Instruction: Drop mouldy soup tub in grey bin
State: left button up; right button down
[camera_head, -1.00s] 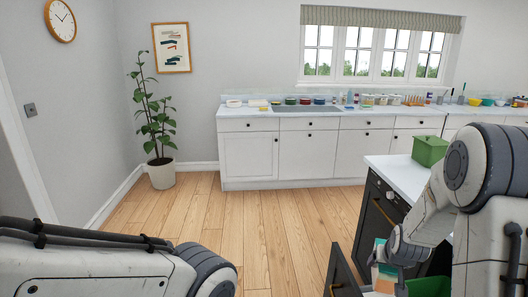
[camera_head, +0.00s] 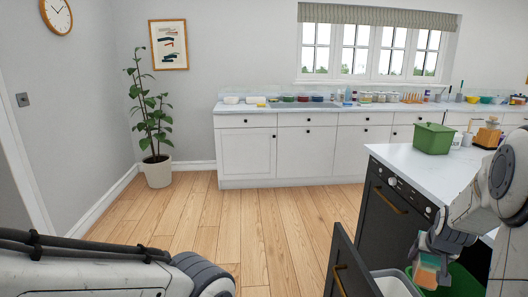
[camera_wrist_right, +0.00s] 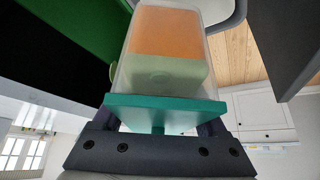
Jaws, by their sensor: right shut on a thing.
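The soup tub (camera_head: 427,272) is clear, with orange soup, a pale green layer and a teal lid. My right gripper (camera_wrist_right: 160,128) is shut on the tub at its lid end; the tub (camera_wrist_right: 168,50) extends away from the jaws in the right wrist view. In the head view it hangs in front of the green bin, close to the grey bin (camera_head: 393,284). The grey bin's rim (camera_wrist_right: 232,18) shows past the tub in the wrist view. Only my left arm shows at the lower left; its gripper is out of frame.
The bins stand in an open pull-out with a dark front (camera_head: 350,270). The green bin (camera_head: 462,282) is right of the grey one. The floor left is clear.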

aim_at(433, 259)
jog(key=shift+f+b, duration=0.35)
jog(key=shift+f, duration=0.5)
pick_arm(q)
jog(key=shift+f, duration=0.7)
pick_arm(e)
grip_release()
pick_arm(q)
jog(key=shift+r+p, duration=0.3)
pick_arm(e)
jog(key=v, duration=1)
jog(key=shift+a+r, duration=0.15)
jog(key=shift+r, duration=0.1)
jog(key=shift+f, duration=0.1)
